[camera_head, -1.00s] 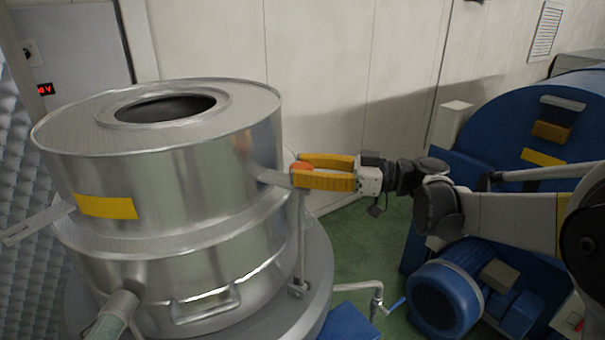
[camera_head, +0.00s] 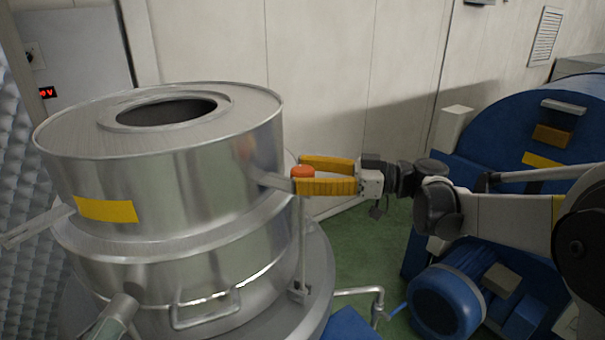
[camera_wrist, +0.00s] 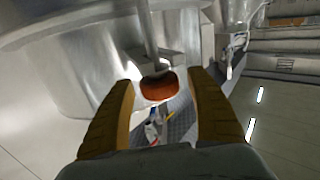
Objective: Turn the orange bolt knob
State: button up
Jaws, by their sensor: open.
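The orange bolt knob (camera_head: 302,172) sits at the top of a thin upright bolt on the right side of the steel drum (camera_head: 180,190). My gripper (camera_head: 300,174) reaches in from the right with its yellow fingers apart, one on the far side and one on the near side of the knob. In the wrist view the knob (camera_wrist: 159,86) lies between the two open fingertips (camera_wrist: 160,84), with a visible gap to the right finger. Whether the left finger touches it I cannot tell.
A pipe with a blue-handled valve (camera_head: 378,308) is below. Blue machinery (camera_head: 530,140) stands at the right, and a pale wall is behind. Green floor shows between.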

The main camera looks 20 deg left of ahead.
jog(key=w+d, duration=0.1)
jog(key=d, duration=1.1)
jog(key=shift+w, duration=0.35)
jog(key=shift+a, duration=0.1)
